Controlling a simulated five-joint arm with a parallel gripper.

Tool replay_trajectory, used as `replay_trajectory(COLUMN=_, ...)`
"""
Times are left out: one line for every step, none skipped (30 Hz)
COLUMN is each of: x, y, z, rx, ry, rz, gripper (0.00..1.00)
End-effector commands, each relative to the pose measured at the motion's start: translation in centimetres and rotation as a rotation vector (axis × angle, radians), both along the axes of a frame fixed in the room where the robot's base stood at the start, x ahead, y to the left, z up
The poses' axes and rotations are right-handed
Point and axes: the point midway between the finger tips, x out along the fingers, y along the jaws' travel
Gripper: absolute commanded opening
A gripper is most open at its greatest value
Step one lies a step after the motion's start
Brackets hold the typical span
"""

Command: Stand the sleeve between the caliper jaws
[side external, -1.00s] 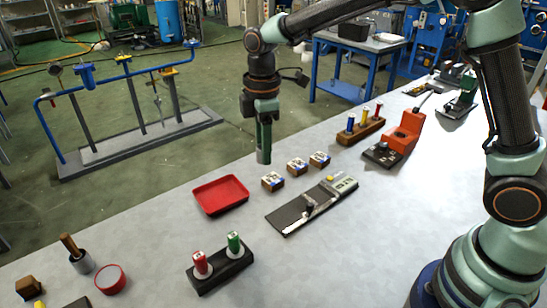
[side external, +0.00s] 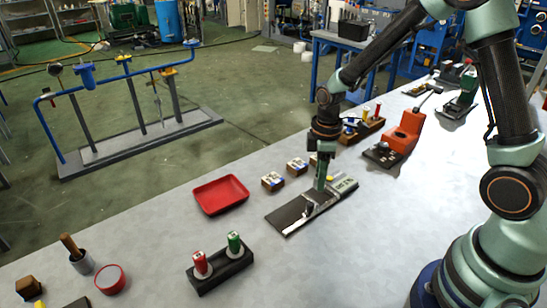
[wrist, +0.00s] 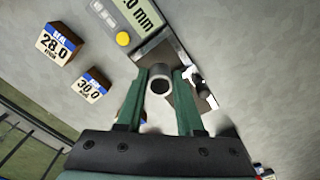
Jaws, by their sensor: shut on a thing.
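In the side view the fingers hide the sleeve. The caliper has a silver beam, a digital display (side external: 345,187) and a dark base plate. A dark-and-pale jaw part (side external: 308,208) stands on the beam, left of my fingers. In the wrist view the caliper (wrist: 150,45) lies beyond the fingertips; I cannot tell whether the sleeve touches it.
Blocks labelled 28.0 (wrist: 58,43) and 30.0 (wrist: 90,85) sit left of my fingers in the wrist view. A red tray (side external: 220,194) and a black holder with red and green pieces (side external: 222,270) stand to the left. An orange device (side external: 403,137) is behind right.

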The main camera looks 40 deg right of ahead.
Motion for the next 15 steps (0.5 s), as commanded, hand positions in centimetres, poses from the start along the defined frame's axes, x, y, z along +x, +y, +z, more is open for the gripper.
replay_trajectory(x=-0.1, y=0.0, z=-0.4, rx=0.000, ry=0.003, rz=0.001, gripper=0.00)
replay_trajectory(x=-0.1, y=0.0, z=-0.7, rx=0.000, ry=0.003, rz=0.001, gripper=0.00)
replay_trajectory(x=0.0, y=0.0, z=-0.9, rx=0.000, ry=0.001, rz=0.001, gripper=0.00)
replay_trajectory(x=0.0, y=0.0, z=-1.1, rx=0.001, ry=0.002, rz=0.001, gripper=0.00)
replay_trajectory(x=0.0, y=0.0, z=-1.4, rx=0.000, ry=0.003, rz=0.001, gripper=0.00)
replay_trajectory(x=0.0, y=0.0, z=-1.7, rx=0.000, ry=0.003, rz=0.001, gripper=0.00)
replay_trajectory(x=0.0, y=0.0, z=-1.8, rx=0.000, ry=0.001, rz=0.001, gripper=0.00)
replay_trajectory(x=0.0, y=0.0, z=-2.0, rx=0.000, ry=0.001, rz=0.001, gripper=0.00)
replay_trajectory(x=0.0, y=0.0, z=-2.3, rx=0.001, ry=0.002, rz=0.001, gripper=0.00)
replay_trajectory(x=-0.1, y=0.0, z=-2.5, rx=0.000, ry=0.003, rz=0.001, gripper=0.00)
replay_trajectory(x=-0.1, y=0.0, z=-2.6, rx=0.000, ry=0.003, rz=0.001, gripper=0.00)
replay_trajectory(x=0.0, y=0.0, z=-2.8, rx=0.000, ry=0.001, rz=0.001, gripper=0.00)
replay_trajectory(x=0.0, y=0.0, z=-2.9, rx=0.000, ry=0.000, rz=0.001, gripper=0.00)
replay_trajectory(x=0.0, y=0.0, z=-3.0, rx=0.000, ry=0.000, rz=0.001, gripper=0.00)
replay_trajectory(x=0.0, y=0.0, z=-3.1, rx=0.000, ry=0.000, rz=0.001, gripper=0.00)
